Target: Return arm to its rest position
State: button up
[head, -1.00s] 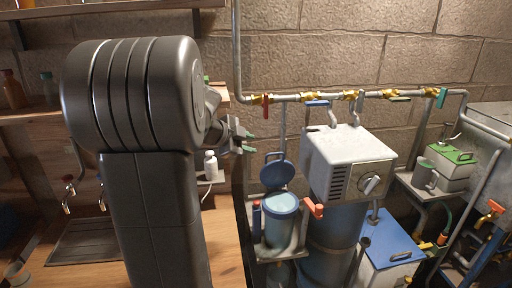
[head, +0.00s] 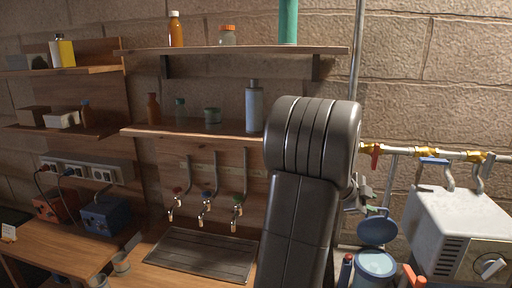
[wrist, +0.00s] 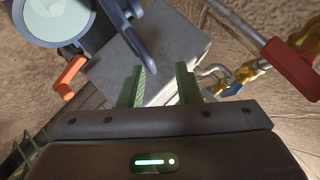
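My gripper (wrist: 162,86) shows in the wrist view with its two green fingers apart and nothing between them. Beyond the fingers lies the top of a grey-white box unit (wrist: 170,45). In the head view my dark arm covers the middle right, and only a small part of my gripper (head: 364,196) shows past it, near the wall pipe. The blue-lidded vessel (head: 376,264) stands below and beside it, with its lid open.
Two wooden shelves (head: 230,50) with bottles are on the wall. Several taps (head: 206,208) hang above a dark drain mat (head: 200,254). A brass-valved pipe (head: 425,152) runs above the white box unit (head: 455,225) at right. Blue and red boxes (head: 105,214) stand on the left bench.

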jog(key=x, duration=0.4)
jog(key=shift+d+f, duration=0.1)
jog(key=shift+d, duration=0.05)
